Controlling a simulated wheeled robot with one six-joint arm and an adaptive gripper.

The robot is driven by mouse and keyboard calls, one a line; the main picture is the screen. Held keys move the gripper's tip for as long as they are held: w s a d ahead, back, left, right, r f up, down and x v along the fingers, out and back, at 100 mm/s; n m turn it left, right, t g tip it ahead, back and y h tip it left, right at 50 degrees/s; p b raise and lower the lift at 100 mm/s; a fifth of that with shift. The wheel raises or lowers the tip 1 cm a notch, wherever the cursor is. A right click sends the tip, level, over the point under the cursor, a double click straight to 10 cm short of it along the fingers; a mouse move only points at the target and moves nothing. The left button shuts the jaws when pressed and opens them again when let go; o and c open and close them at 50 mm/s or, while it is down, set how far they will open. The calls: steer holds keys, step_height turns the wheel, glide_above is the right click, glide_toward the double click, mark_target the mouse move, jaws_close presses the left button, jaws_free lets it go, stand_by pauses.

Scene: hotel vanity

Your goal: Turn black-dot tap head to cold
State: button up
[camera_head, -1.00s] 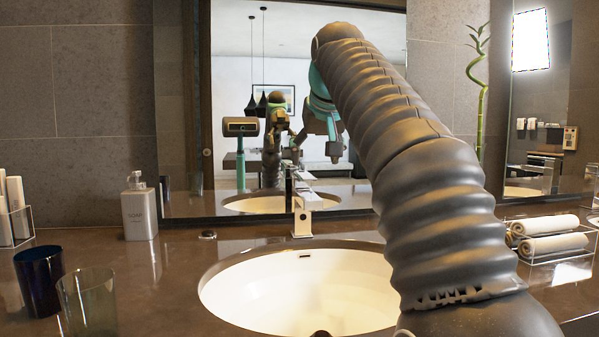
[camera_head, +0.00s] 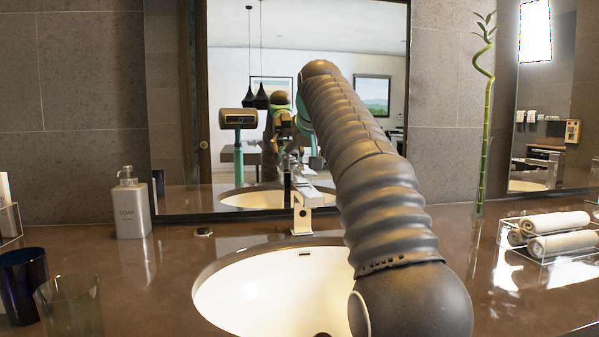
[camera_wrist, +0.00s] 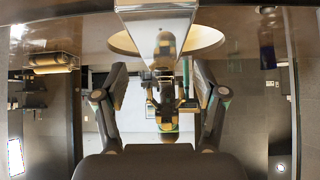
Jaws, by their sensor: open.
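The chrome tap (camera_head: 303,213) stands upright behind the white sink, in front of the mirror. Its flat head (camera_head: 312,197) is on top; I cannot make out a black dot on it. In the wrist view, which is upside down, the tap (camera_wrist: 158,22) is large at the top centre. My gripper (camera_wrist: 160,82) is open there, its two fingers spread to either side of the tap's line and apart from it, with nothing between them. In the head view my gripper itself is hidden behind my arm; only its reflection shows in the mirror.
The white sink (camera_head: 275,292) lies below my arm. A soap bottle (camera_head: 131,205) stands left of the tap. Rolled towels (camera_head: 558,243) lie in a clear rack at right. The mirror (camera_head: 178,120) bounds the back.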

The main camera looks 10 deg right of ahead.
mark_target(302, 166)
steer(key=shift+x, duration=2.2)
steer(key=shift+a, duration=0.1)
jaws_close()
